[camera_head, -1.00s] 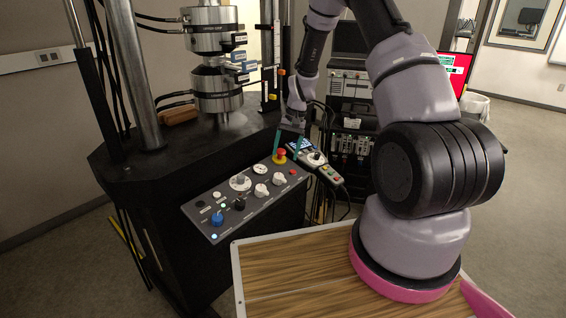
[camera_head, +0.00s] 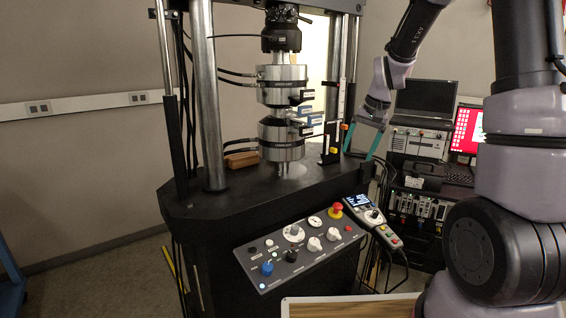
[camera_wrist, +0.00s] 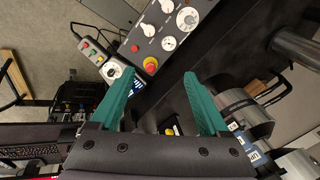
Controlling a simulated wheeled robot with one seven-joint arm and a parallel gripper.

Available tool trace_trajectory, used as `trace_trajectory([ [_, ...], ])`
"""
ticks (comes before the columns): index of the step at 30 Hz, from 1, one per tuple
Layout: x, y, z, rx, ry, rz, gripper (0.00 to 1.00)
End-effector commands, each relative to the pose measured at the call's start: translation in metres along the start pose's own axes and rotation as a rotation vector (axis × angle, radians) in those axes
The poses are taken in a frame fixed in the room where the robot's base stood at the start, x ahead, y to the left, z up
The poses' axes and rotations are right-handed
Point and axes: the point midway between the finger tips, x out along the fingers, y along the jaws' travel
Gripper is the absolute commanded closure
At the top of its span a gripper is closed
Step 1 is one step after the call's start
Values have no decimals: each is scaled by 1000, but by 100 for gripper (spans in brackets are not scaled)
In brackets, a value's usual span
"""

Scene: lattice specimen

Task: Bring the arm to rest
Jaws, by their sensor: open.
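My gripper (camera_head: 361,140) hangs at the end of my arm, pointing down, right of the testing machine's column. Its two teal fingers are spread apart with nothing between them. In the wrist view the open fingers (camera_wrist: 160,98) point toward the control panel, with the red emergency knob (camera_wrist: 151,65) beyond and between them. In the head view the gripper is above and behind the control panel (camera_head: 305,246) and the handheld controller (camera_head: 372,222), apart from both. The red knob (camera_head: 336,210) sits at the panel's upper right.
The testing machine's grips (camera_head: 282,140) stand left of my gripper. A wooden block (camera_head: 241,160) lies on its black base. A laptop (camera_head: 427,97) and instrument rack (camera_head: 418,142) stand to the right. A wood-topped surface (camera_head: 350,307) is at the bottom.

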Motion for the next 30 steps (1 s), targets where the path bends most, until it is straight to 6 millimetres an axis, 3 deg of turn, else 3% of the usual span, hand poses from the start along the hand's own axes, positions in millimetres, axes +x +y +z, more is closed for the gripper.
trace_trajectory([
  [1, -27, -2, 9, -5, 33, -9, 21],
  [6, -96, 1, 44, -11, 115, -31, 21],
  [15, -184, 20, 125, -18, 261, -74, 21],
  [22, -214, 37, 178, -19, 345, -103, 21],
  [30, -219, 44, 196, -17, 371, -112, 21],
])
